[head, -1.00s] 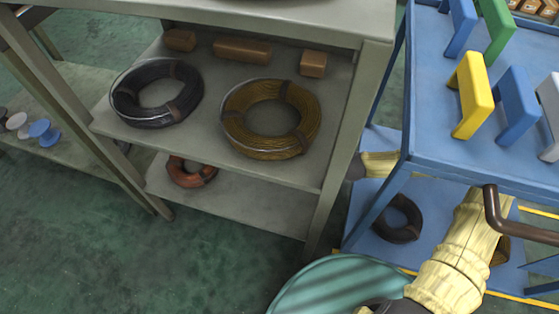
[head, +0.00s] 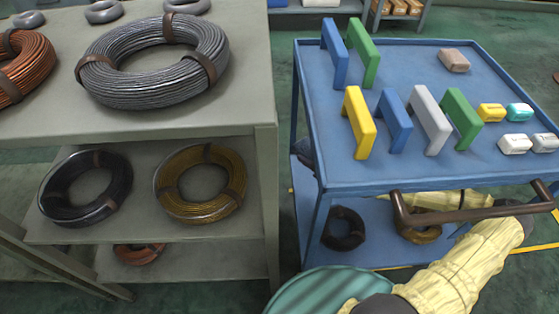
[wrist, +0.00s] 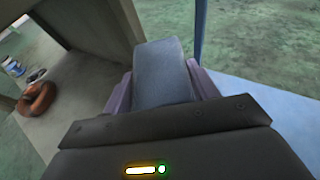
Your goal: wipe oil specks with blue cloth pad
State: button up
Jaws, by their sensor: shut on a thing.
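My gripper (wrist: 161,82) shows in the wrist view with its purple fingers on either side of a grey-blue pad (wrist: 162,70). The pad looks like the blue cloth pad, and the gripper is shut on it. It points outward past the fingers, near a pale shelf leg and a light-blue surface. In the head view the gripper and pad cannot be made out; my yellow-sleeved arm passes low behind the cart's handle. I see no oil specks in either view.
A blue cart (head: 400,178) carries several coloured, bracket-like blocks and small packs. A grey shelf rack (head: 262,165) at left holds wire coils, including a large grey coil (head: 155,92). A narrow gap of green floor separates rack and cart.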

jog(key=d+r+m+t+h+p, duration=0.1)
jog(key=d+r+m+h, duration=0.1)
jog(key=d, duration=0.5)
jog(key=d+r+m+t+h+p, duration=0.1)
jog(key=d+r+m+h, duration=0.1)
jog(key=d, duration=0.6)
jog(key=shift+w+r+m+h+p, duration=0.15)
jog(key=shift+w+m+h+p, duration=0.15)
jog(key=shift+h, duration=0.1)
jog(key=shift+a, duration=0.1)
